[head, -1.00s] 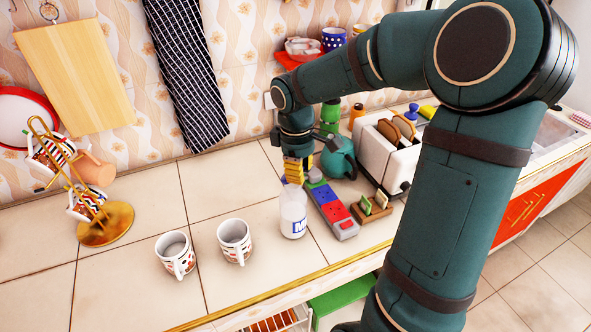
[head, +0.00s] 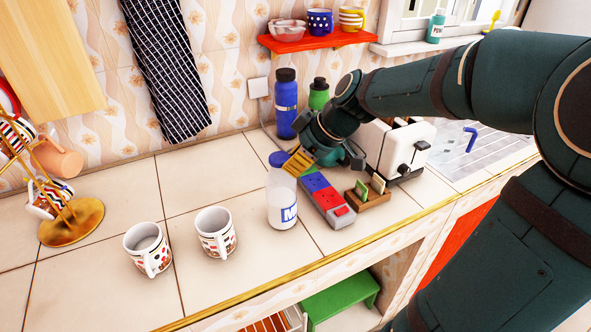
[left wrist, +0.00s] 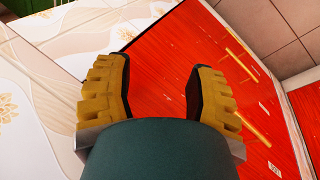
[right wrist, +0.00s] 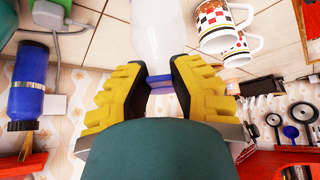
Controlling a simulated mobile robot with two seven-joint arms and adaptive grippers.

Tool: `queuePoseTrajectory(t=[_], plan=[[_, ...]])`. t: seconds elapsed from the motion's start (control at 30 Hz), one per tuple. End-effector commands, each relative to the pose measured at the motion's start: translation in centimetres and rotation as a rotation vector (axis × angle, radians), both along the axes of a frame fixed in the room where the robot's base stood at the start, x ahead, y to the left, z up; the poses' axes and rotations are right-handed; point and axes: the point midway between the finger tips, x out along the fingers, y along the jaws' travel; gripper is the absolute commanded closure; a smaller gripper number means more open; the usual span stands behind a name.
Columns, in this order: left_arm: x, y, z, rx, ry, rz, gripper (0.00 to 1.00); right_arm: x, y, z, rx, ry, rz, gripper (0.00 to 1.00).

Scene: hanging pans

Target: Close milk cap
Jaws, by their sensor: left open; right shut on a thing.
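The milk bottle (head: 282,198), clear with white milk and a blue-lettered label, stands upright on the counter. Its blue cap (head: 278,159) is at the bottle's mouth. My right gripper (head: 297,162) comes from the right and is shut on the cap. In the right wrist view the cap (right wrist: 160,83) sits between the yellow fingers, in line with the bottle (right wrist: 158,32). I cannot tell whether the cap is fully seated. My left gripper (left wrist: 160,88) shows only in the left wrist view, open and empty, before a red panel (left wrist: 165,65).
Two patterned mugs (head: 148,250) (head: 215,232) stand left of the bottle. A power strip (head: 327,200) with coloured sections and a small wooden holder (head: 368,195) are to its right. A blue flask (head: 286,105) and a toaster (head: 400,150) stand behind. The counter's front left is clear.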

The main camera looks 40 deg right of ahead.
Motion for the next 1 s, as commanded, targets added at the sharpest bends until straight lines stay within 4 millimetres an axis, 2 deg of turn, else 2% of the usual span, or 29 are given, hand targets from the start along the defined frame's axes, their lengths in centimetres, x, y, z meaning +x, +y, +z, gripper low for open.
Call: queuePoseTrajectory(t=[0.03, 0.2, 0.7, 0.73, 0.8, 1.0], plan=[[0.11, 0.01, -0.73, 0.000, -0.003, 0.001, 0.45, -0.07, 0.03, -0.49, 0.007, -0.009, 0.001, 1.00], [0.30, 0.04, -1.39, 0.001, -0.007, 0.002, 0.45, -0.10, 0.03, -0.51, 0.020, -0.033, 0.002, 1.00], [0.35, 0.05, -1.53, 0.001, -0.009, 0.002, 0.45, -0.08, 0.06, -0.38, 0.025, -0.042, 0.002, 1.00], [0.35, 0.05, -1.53, 0.001, -0.009, 0.002, 0.45, -0.08, 0.06, -0.38, 0.025, -0.042, 0.002, 0.69], [0.35, 0.05, -1.53, 0.001, -0.009, 0.002, 0.45, -0.07, 0.05, -0.37, 0.025, -0.042, 0.002, 0.45], [0.34, 0.04, -1.53, 0.001, -0.009, 0.002, 0.45, -0.06, 0.02, -0.32, 0.024, -0.044, 0.001, 0.45]])
